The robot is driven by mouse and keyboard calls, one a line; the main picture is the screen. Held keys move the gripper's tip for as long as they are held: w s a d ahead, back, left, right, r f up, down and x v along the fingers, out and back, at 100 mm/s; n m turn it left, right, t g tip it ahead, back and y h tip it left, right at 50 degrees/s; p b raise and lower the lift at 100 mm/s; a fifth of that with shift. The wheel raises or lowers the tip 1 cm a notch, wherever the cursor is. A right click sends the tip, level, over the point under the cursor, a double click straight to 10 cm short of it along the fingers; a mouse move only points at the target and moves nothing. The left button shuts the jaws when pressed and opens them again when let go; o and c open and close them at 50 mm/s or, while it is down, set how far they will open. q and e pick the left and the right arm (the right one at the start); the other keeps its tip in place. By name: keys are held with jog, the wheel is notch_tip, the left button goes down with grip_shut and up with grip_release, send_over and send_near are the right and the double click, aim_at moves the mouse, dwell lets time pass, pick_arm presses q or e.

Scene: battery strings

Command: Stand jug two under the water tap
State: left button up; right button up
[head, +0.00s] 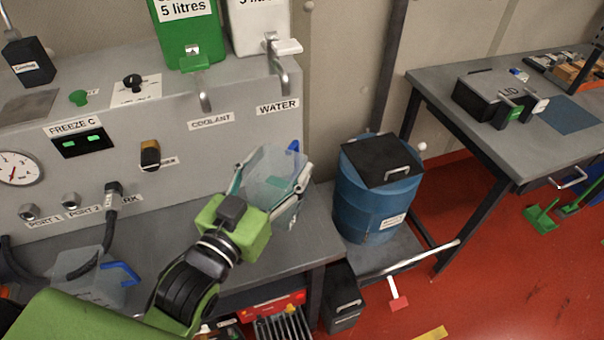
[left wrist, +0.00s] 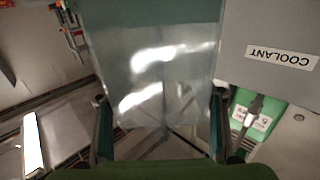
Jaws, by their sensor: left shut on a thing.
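My left gripper (head: 270,186) is shut on a clear jug (head: 268,170) with a blue handle, near the bench's right end. This jug fills the middle of the left wrist view (left wrist: 160,75) between the fingers. It shows below the water tap (head: 281,75) in the head view. Its base is hidden by the gripper, so I cannot tell whether it touches the bench. A second clear jug (head: 95,283) with a blue handle is at the lower left, partly behind my arm. I can read no number on either jug. My right gripper is not in view.
The coolant tap (head: 203,92) hangs from the green tank (head: 180,35), left of the water tap. A grey panel (head: 215,150) stands behind the bench (head: 295,253). A blue drum (head: 372,205) with a black lid stands right of it.

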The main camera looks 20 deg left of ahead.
aim_at(279, 159)
pick_arm(q)
jog(key=shift+w+a+f+b, duration=0.3)
jog(key=shift+w+f+b, duration=0.4)
jog(key=shift+w+b, duration=0.4)
jog(key=shift+w+a+f, duration=0.15)
jog(key=shift+w+f, duration=0.05)
jog(key=shift+w, duration=0.65)
jog(key=w+f+p, duration=0.2)
jog(key=w+f, duration=0.7)
jog(key=f, duration=0.1)
jog(key=shift+a+f, duration=0.3)
jog(key=shift+f, duration=0.05)
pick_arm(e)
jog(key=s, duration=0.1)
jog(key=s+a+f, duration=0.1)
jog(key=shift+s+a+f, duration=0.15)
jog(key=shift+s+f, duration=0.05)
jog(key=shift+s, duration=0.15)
